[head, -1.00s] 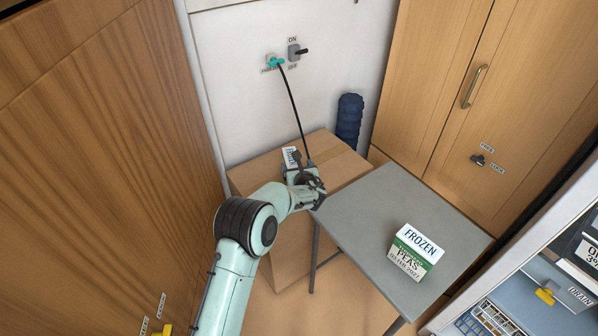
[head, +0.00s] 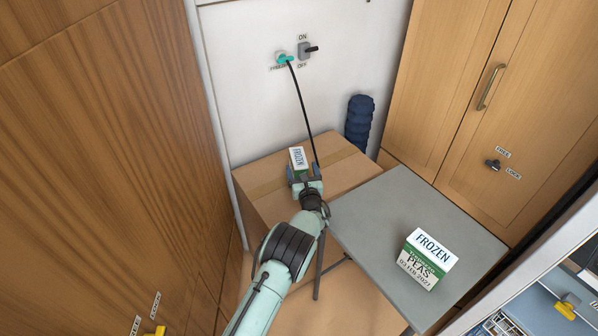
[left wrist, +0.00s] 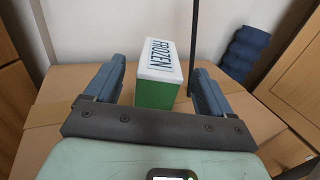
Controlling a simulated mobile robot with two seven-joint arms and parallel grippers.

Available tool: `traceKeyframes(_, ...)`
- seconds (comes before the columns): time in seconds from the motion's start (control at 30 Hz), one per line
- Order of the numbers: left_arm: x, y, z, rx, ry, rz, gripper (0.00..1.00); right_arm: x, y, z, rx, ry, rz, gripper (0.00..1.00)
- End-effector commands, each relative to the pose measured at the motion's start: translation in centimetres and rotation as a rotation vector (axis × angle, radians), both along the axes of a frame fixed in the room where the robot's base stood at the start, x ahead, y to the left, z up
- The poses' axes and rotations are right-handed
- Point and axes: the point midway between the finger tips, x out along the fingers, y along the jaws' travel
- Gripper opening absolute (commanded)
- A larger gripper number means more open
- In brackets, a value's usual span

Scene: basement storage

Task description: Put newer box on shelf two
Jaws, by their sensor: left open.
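A white and green frozen food box (head: 298,158) stands on a large cardboard carton (head: 262,185) by the back wall. In the left wrist view this box (left wrist: 160,75) sits between the spread fingers, with a gap on each side; its date is not visible. My left gripper (head: 303,173) is open at the near end of this box. A second box (head: 426,260), labelled frozen peas with a date that looks like 03 Feb 2027, stands on the grey table (head: 375,225). A fridge or freezer (head: 545,300) with shelves shows partly at lower right. My right gripper is not in view.
A dark blue roll (head: 359,122) stands behind the carton. Wooden cabinets (head: 490,110) are at right and a wood panel (head: 110,150) at left. Much of the grey table is clear.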

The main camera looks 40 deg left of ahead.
Motion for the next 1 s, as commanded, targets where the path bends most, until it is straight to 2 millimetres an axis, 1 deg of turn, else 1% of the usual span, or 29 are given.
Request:
traceKeyframes(0.17, 0.9, 1.3, -0.1, -0.001, -0.001, 0.002, 0.83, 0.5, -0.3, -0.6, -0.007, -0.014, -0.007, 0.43)
traceKeyframes(0.4, 2.7, 3.4, -0.2, -0.001, 0.001, 0.002, 0.83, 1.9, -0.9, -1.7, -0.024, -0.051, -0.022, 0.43)
traceKeyframes(0.57, 3.2, 4.0, -0.1, -0.002, 0.002, 0.001, 0.83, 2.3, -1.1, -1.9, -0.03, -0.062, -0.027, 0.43)
traceKeyframes(0.77, 3.2, 4.0, 0.0, -0.003, 0.002, 0.0, 0.83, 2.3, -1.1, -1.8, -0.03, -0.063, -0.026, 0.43)
traceKeyframes(0.8, 3.2, 4.0, 0.0, -0.003, 0.002, 0.0, 0.8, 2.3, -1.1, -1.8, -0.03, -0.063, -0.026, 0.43)
traceKeyframes(0.87, 3.2, 4.0, 0.0, -0.002, 0.002, 0.0, 0.6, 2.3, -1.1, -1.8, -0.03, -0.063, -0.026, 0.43)
traceKeyframes(0.9, 3.2, 4.0, 0.0, -0.002, 0.002, 0.0, 0.47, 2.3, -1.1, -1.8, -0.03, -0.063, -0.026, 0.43)
traceKeyframes(0.97, 3.2, 4.0, 0.0, -0.002, 0.002, 0.0, 0.28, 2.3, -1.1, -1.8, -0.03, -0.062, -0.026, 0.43)
traceKeyframes(1.0, 3.2, 4.0, 0.0, -0.002, 0.002, 0.0, 0.15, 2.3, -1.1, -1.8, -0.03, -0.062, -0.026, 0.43)
